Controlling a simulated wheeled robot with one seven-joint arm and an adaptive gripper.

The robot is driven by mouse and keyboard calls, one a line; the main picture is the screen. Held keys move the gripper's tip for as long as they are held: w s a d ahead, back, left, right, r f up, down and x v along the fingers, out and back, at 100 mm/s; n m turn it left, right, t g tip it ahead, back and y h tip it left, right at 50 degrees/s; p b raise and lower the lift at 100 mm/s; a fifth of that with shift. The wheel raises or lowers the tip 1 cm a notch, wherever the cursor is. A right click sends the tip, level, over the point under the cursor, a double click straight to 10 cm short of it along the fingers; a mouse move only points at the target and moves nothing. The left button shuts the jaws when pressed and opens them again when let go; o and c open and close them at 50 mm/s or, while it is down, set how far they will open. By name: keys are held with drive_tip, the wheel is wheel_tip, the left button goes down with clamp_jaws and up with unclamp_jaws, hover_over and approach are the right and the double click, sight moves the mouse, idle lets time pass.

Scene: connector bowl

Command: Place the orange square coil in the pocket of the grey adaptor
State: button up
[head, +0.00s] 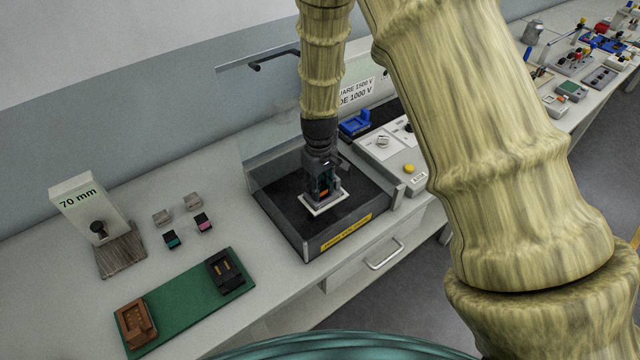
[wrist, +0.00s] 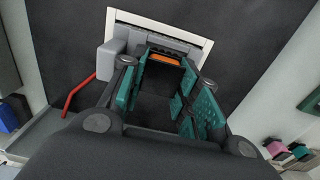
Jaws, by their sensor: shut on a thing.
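The grey adaptor (head: 338,184) stands on a white-edged plate in the dark tray; in the wrist view its grey block (wrist: 112,58) shows at the upper left. My gripper (head: 323,188) points down over the adaptor, and its teal finger pads (wrist: 166,80) are shut on the orange square coil. Only an orange strip of the coil (wrist: 163,59) shows between the fingers, close against the adaptor. The fingers and dark shadow hide the rest of the coil and the pocket. I cannot tell whether the coil is inside the pocket or just above it.
The dark tray (head: 275,205) has clear walls and a raised lid. A control box with a yellow button (head: 408,168) stands to its right. A green board (head: 180,305) with a brown and a black socket, small blocks and a 70 mm stand (head: 90,210) lie left.

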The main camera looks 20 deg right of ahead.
sight(319, 185)
drive_tip(key=shift+s+r, duration=0.1)
drive_tip(key=shift+f, duration=0.4)
drive_tip(key=o, duration=0.7)
drive_tip(key=shift+o, duration=0.2)
drive_tip(key=shift+f, duration=0.1)
drive_tip(key=shift+r, duration=0.65)
wheel_tip(319, 185, up, 12)
drive_tip(key=b, duration=0.3)
drive_tip(key=shift+f+b, duration=0.2)
drive_tip(key=shift+b, duration=0.1)
